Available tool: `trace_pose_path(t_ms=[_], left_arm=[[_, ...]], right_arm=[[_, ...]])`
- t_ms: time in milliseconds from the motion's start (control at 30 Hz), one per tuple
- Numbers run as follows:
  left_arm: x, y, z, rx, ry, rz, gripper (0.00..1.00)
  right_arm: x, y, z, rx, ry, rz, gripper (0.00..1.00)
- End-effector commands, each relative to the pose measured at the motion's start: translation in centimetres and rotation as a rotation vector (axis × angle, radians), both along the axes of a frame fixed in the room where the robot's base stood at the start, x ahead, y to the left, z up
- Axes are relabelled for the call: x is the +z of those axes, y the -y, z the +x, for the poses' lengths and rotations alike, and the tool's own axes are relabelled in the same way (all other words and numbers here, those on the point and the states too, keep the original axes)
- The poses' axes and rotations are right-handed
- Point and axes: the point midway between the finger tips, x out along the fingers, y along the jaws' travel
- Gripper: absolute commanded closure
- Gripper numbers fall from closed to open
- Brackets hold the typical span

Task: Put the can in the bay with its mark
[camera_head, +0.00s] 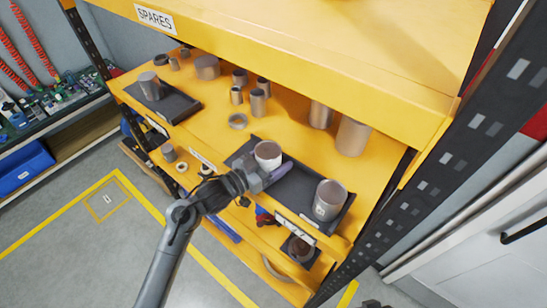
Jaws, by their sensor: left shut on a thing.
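A grey can with a pale inside (267,152) is at the left end of a dark tray (298,190) on the yellow shelf. My left gripper (268,176) reaches in from the front and is shut on this can; the gripper hides its lower part, so I cannot tell whether it touches the tray. A second grey can (329,201) with a small pale mark on its side stands at the right end of the same tray. Another dark tray (180,105) at the far left holds one grey can (150,86). My right gripper is not recognisable in view.
Several grey cylinders, such as a large one (352,136) and a small one (258,103), stand behind the trays. A flat ring (238,121) lies between them. The SPARES shelf (300,50) hangs over the back. A black upright (425,165) bounds the right side.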

Motion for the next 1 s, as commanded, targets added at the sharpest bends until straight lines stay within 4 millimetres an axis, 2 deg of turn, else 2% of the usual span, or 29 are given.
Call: trace_pose_path(t_ms=[267, 300, 433, 767, 1000], left_arm=[[-0.2, 0.0, 0.0, 0.0, 0.002, -0.001, 0.65], [-0.3, 0.0, 0.0, 0.0, 0.0, 0.0, 0.19], [-0.3, 0.0, 0.0, 0.0, 0.0, 0.0, 0.0], [0.2, 0.0, 0.0, 0.0, 0.0, 0.0, 0.0], [0.0, -2.4, -2.0, 0.002, 0.002, 0.004, 0.0]], right_arm=[[-0.2, -0.1, 0.0, -0.004, 0.0, 0.006, 1.0], [-0.1, -0.2, 0.0, -0.005, 0.0, 0.007, 1.0], [-0.1, -0.2, 0.0, -0.006, 0.001, 0.01, 1.0], [0.1, -0.3, 0.0, -0.007, 0.0, 0.011, 1.0], [-0.7, -0.2, 0.0, -0.005, 0.0, 0.007, 1.0]])
